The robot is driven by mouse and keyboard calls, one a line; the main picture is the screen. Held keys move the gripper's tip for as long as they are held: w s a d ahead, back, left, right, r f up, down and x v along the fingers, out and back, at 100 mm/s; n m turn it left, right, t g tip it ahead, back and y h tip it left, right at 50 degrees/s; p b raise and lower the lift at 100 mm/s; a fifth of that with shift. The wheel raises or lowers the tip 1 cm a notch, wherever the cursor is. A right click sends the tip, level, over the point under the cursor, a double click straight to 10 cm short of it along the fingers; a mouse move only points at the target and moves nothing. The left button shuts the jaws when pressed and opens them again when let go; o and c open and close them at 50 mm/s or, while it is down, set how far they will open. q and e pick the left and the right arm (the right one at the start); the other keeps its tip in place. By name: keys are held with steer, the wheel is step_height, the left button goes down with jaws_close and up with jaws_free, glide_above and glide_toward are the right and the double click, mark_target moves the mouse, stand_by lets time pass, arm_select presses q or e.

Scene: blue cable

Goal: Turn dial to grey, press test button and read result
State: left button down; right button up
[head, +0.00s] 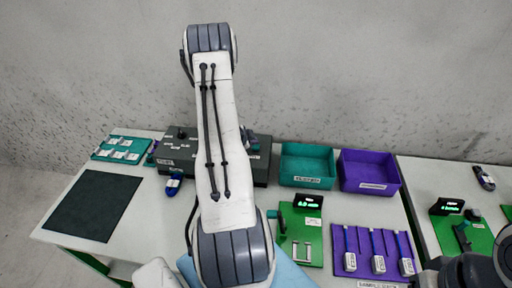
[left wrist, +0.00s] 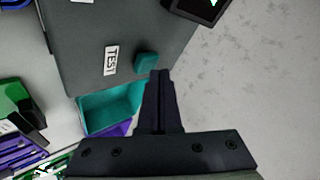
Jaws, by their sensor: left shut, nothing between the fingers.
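The dark grey test box (head: 262,172) stands at the back of the table, its middle hidden behind my left arm. A small black knob (head: 181,134) on its left part may be the dial; its setting is too small to read. In the left wrist view, a teal button (left wrist: 147,60) sits on the box beside a white TEST label (left wrist: 111,60). My left gripper (left wrist: 160,73) is shut and empty, its tips at the button's edge; I cannot tell whether they touch. A black display (left wrist: 205,6) is cut off, its reading illegible. My right gripper is not in view.
A blue cable connector (head: 174,183) is at the box's front left. Teal (head: 307,182) and purple (head: 370,187) bins stand to its right. A green fixture (head: 301,252) and a purple cable tray (head: 347,268) lie in front. A black mat (head: 95,205) lies left.

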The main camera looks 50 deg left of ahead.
arm_select(q)
steer(key=shift+f+b, duration=0.5)
steer(key=shift+f, duration=0.1)
stand_by(0.7)
steer(key=shift+r, duration=0.2)
steer(key=shift+r+p, duration=0.75)
steer(key=shift+r, duration=0.05)
step_height(320, 180, up, 5)
steer(key=p, duration=0.4)
stand_by(0.3)
stand_by(0.7)
